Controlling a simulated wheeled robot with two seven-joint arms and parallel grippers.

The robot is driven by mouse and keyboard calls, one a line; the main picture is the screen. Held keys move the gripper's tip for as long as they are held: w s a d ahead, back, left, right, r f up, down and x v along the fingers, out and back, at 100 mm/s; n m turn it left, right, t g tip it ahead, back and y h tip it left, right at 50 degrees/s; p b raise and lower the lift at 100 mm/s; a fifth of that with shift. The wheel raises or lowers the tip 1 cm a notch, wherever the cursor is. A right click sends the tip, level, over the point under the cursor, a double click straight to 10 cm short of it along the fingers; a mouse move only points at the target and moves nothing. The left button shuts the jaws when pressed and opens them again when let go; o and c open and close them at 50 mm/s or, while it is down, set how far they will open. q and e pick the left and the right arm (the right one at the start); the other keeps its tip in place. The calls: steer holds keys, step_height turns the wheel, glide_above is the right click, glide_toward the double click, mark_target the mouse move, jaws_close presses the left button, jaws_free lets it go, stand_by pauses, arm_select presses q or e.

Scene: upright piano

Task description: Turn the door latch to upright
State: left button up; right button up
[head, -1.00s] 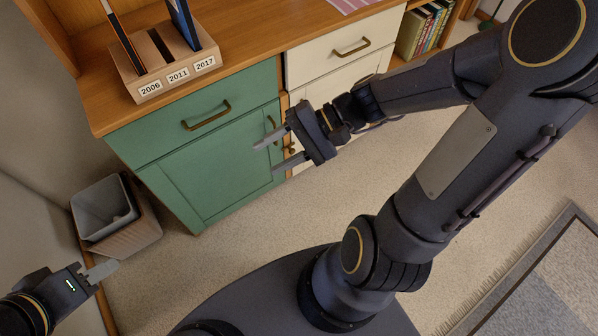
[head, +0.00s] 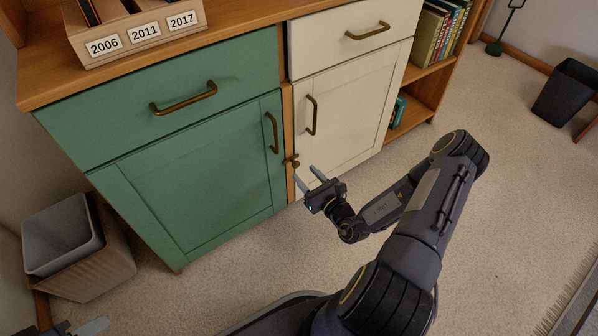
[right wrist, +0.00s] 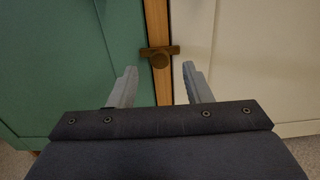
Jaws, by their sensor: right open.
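The brass door latch (head: 291,161) is on the wooden strip between the green door (head: 190,190) and the cream door (head: 345,120). My right gripper (head: 305,175) is open and empty, in front of and just below the latch. In the right wrist view its fingers (right wrist: 159,72) stand either side of the strip, with the latch beyond and between them. My left gripper (head: 92,328) is partly cut off at the bottom left.
Bronze handles on the green door (head: 271,133) and cream door (head: 311,115) flank the latch. A grey bin (head: 65,240) stands left of the cabinet. A file holder (head: 140,35) is on top.

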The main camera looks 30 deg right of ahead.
mark_target(297, 166)
steer(key=shift+w+a+b, duration=0.2)
steer(key=shift+w+b, duration=0.45)
steer(key=shift+w, duration=1.65)
steer(key=shift+c, duration=0.5)
